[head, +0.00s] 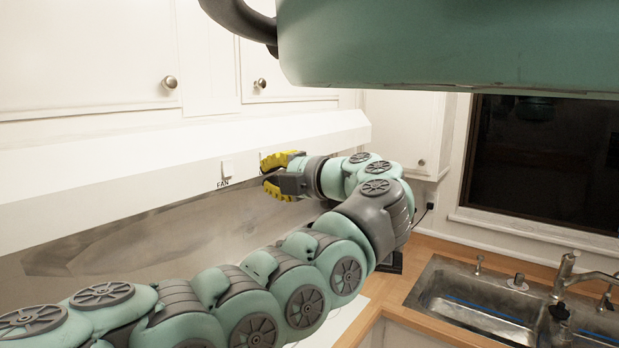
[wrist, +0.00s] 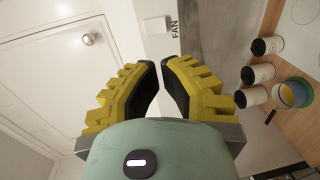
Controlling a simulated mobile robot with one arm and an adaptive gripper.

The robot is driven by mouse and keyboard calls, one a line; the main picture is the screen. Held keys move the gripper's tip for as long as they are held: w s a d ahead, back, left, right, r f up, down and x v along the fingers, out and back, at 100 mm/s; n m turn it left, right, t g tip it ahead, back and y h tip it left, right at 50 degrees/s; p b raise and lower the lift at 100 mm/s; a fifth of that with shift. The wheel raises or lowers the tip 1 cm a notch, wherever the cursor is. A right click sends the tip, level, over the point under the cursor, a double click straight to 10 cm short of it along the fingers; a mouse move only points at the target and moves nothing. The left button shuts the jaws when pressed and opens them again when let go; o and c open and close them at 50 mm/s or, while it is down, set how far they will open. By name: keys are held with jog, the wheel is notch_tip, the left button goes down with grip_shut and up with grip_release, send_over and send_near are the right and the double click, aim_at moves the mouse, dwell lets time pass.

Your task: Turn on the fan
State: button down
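The fan switch (head: 227,169) is a small white rocker on the front face of the white range hood, above the printed word FAN. It also shows in the wrist view (wrist: 156,25), ahead of the fingertips. My gripper (head: 264,176) has yellow ridged fingers and is to the right of the switch, near the hood front and apart from the switch. In the wrist view my gripper (wrist: 159,64) is partly open, with a narrow gap between the fingertips and nothing held.
The range hood (head: 100,190) runs below white cabinets with round knobs (head: 169,82). Part of another pale fitting shows behind my fingers. A sink (head: 480,305) is at lower right. Several canisters (wrist: 266,46) and a bowl (wrist: 295,92) stand on the wooden counter.

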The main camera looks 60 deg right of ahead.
aim_at(226, 172)
jog(key=w+p, duration=0.2)
jog(key=w, duration=0.1)
jog(key=w+p, duration=0.6)
jog(key=w, duration=0.1)
jog(key=shift+d+f, duration=0.1)
jog(key=shift+f, duration=0.2)
jog(key=shift+w+d+f+p, duration=0.1)
jog(key=shift+w+f+p, duration=0.25)
jog(key=shift+w+p, duration=0.25)
jog(key=shift+w, duration=0.2)
jog(key=shift+f, duration=0.1)
